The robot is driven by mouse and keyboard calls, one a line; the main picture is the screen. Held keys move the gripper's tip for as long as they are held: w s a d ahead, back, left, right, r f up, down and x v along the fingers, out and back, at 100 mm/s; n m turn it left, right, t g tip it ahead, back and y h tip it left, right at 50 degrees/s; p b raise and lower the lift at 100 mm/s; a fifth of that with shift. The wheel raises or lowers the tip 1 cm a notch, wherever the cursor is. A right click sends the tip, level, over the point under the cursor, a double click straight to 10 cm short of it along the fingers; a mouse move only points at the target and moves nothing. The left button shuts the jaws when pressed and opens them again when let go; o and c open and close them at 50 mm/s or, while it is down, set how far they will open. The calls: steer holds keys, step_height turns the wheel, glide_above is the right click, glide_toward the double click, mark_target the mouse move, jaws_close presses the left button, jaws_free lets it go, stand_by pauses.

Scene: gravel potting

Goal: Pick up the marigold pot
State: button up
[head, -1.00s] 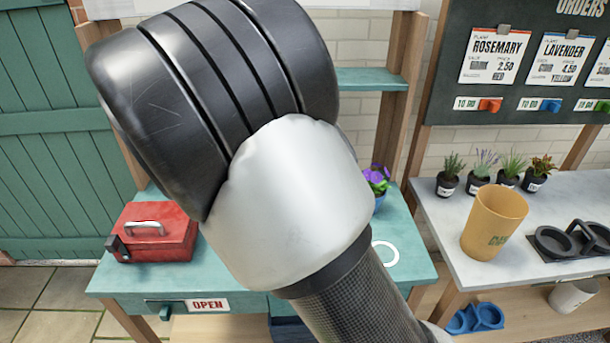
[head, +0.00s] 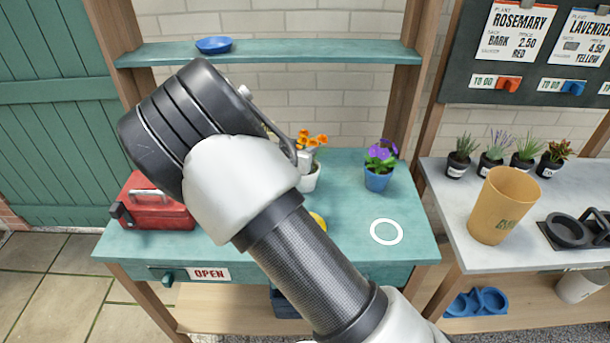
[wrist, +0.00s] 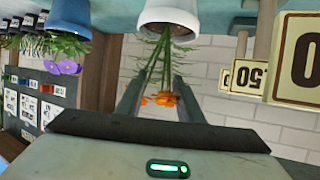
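The marigold pot (head: 311,178) is white with orange flowers (head: 314,140). It stands upright on the teal bench, left of the purple-flowered blue pot, and my arm partly covers it in the head view. In the wrist view, which is upside down, the white pot (wrist: 168,17) is at the top middle, with its stems and orange flowers hanging toward my gripper (wrist: 159,92). My gripper is open, its two fingers apart on either side of the flowers. The pot itself lies beyond the fingertips. My arm hides most of the gripper in the head view.
The blue pot with purple flowers (head: 378,178) stands close on the right. A red toolbox (head: 158,205) is at the left. A white ring (head: 386,231) marks clear bench at the front right. A teal shelf (head: 330,52) with a blue saucer (head: 214,45) runs above.

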steer(key=x, duration=0.5)
steer(key=shift+w+f, duration=0.1)
steer(key=shift+f, duration=0.35)
steer(key=shift+c, duration=0.3)
jaws_close()
steer(key=shift+r, duration=0.1)
stand_by(0.7)
